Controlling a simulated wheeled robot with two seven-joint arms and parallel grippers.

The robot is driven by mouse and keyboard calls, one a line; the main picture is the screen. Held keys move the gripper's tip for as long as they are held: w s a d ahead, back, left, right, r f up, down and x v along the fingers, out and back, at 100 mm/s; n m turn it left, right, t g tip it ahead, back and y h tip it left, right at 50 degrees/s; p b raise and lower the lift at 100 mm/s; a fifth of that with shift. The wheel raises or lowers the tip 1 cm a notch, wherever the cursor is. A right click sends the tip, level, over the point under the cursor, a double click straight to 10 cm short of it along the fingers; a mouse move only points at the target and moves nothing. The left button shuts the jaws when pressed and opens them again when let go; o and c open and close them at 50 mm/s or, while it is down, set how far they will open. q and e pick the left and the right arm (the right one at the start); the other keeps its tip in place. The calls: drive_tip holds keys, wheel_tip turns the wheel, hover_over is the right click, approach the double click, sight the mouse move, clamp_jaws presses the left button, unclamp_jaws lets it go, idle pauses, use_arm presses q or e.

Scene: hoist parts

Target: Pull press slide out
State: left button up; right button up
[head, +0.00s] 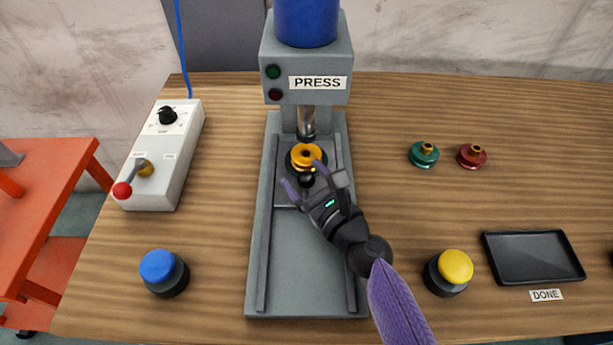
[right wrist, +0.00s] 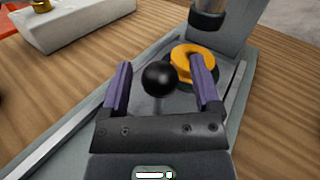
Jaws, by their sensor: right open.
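The press (head: 307,70) stands at the back middle of the table, with its ram above the slide. The press slide (head: 289,191) is a grey plate between two rails, at the back under the ram. It carries a yellow ring part (head: 306,155) on a dark seat. A black ball knob (head: 306,180) is at its front; it also shows in the right wrist view (right wrist: 159,77). My right gripper (head: 305,177) is open, with its purple fingers (right wrist: 160,85) on either side of the knob. Whether they touch it cannot be told. My left gripper is not in view.
A control box (head: 168,160) with a red-tipped lever is left. A blue button (head: 162,270) and a yellow button (head: 452,268) flank the press base (head: 300,285). Green (head: 423,154) and red (head: 472,156) parts and a black tray (head: 532,257) are right. The front rails are clear.

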clamp_jaws()
idle(1.3)
